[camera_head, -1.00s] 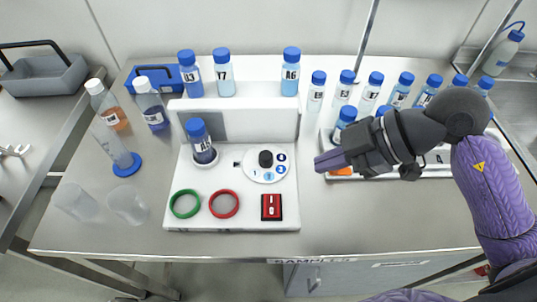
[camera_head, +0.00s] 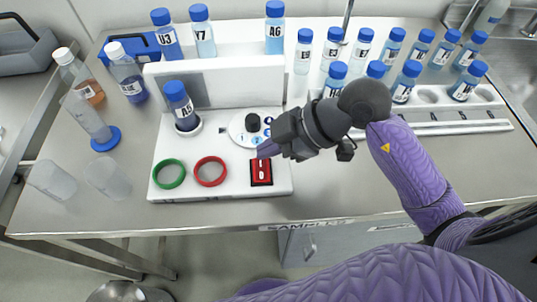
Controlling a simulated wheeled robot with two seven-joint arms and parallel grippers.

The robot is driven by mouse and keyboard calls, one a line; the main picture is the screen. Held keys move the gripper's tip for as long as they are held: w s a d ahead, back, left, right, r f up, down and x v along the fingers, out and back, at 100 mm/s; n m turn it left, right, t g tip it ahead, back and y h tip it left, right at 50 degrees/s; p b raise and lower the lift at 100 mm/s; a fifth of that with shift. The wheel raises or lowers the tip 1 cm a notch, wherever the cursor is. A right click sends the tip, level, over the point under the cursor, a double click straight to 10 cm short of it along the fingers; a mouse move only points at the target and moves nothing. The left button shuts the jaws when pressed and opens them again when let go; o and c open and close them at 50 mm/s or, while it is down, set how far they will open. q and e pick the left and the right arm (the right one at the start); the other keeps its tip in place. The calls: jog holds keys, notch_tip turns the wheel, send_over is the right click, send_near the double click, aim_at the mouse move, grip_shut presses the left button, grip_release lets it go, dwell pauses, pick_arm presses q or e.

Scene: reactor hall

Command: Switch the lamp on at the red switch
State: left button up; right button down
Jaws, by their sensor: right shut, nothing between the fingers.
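The red switch (camera_head: 261,173) is a rocker in a black frame, marked "I" at the top and "0" at the bottom. It sits at the front right of the white panel (camera_head: 226,182). My right gripper (camera_head: 264,152) is shut and empty. Its tip is at the upper edge of the switch in the picture; I cannot tell whether it touches. It partly hides the dial plate (camera_head: 246,137) with its black knob. A purple arm link of mine crosses the bottom; my left gripper does not show.
A bottle labelled A5 (camera_head: 181,107) stands in a ring on the panel. A green ring (camera_head: 169,174) and a red ring (camera_head: 210,171) lie left of the switch. Several blue-capped bottles stand behind and in a white rack (camera_head: 440,118) at right. Clear beakers (camera_head: 52,181) stand at left.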

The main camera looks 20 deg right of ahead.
aim_at(261, 170)
notch_tip(261, 170, down, 2)
jog(key=shift+w+d+f+b, duration=0.1)
jog(key=shift+b, duration=0.2)
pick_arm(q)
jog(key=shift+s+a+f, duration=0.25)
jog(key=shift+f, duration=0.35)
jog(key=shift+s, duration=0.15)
pick_arm(e)
jog(key=shift+w+p, duration=0.1)
jog(key=shift+p, duration=0.8)
jog(key=shift+w+f+g, duration=0.1)
jog(key=shift+f+g, duration=0.15)
jog(key=shift+g, duration=0.05)
jog(key=shift+s+r+p, duration=0.25)
jog(key=shift+s+p, duration=0.1)
jog(key=shift+s, duration=0.05)
jog(key=shift+s+p, duration=0.35)
jog(key=shift+s, duration=0.05)
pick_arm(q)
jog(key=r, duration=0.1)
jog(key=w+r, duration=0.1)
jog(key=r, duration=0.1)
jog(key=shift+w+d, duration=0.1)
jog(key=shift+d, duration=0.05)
